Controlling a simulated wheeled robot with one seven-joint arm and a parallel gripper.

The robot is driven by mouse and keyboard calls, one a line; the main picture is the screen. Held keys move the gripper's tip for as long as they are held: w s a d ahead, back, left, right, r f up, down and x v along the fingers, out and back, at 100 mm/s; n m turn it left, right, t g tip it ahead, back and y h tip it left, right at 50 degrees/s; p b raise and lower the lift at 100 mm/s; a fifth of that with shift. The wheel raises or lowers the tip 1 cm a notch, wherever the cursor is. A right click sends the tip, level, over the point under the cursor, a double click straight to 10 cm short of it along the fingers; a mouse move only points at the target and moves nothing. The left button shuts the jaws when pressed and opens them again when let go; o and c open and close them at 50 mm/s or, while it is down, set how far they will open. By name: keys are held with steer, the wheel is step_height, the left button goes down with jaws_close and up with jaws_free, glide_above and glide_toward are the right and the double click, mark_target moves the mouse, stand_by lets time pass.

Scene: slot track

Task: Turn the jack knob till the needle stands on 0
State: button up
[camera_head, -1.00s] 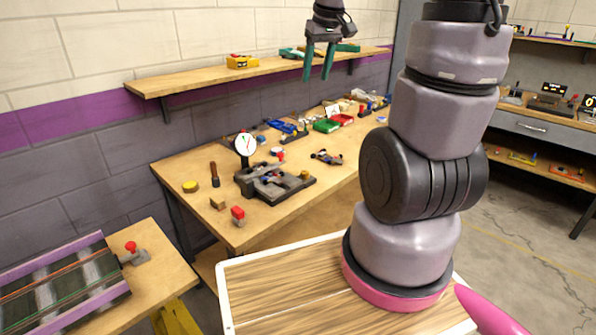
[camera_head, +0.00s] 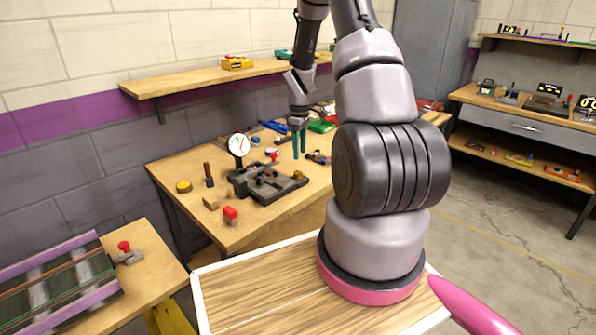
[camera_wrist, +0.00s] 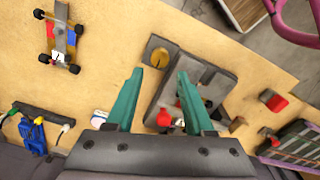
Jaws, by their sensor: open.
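A grey metal fixture (camera_head: 255,185) stands on the wooden bench, with a round white dial (camera_head: 238,145) at its back left. The dial's needle is too small to read. A brass knob (camera_head: 298,174), seemingly the jack knob, sits at the fixture's right end. My gripper (camera_head: 299,154) points down above the bench, near that end. In the wrist view my gripper (camera_wrist: 160,75) has its teal fingers spread with nothing between them. The brass knob (camera_wrist: 158,52) shows just beyond the fingertips, and the fixture (camera_wrist: 208,82) lies partly behind the right finger. The dial face cannot be made out there.
A red block (camera_head: 230,215), a yellow disc (camera_head: 184,186) and a dark-handled tool (camera_head: 208,175) lie around the fixture. A small car (camera_wrist: 62,40) lies on the bench beside my gripper. A wooden shelf (camera_head: 210,78) runs along the wall above.

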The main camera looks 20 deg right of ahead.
mark_target(299, 173)
step_height(299, 173, down, 8)
steer(key=shift+f, duration=0.25)
jaws_close()
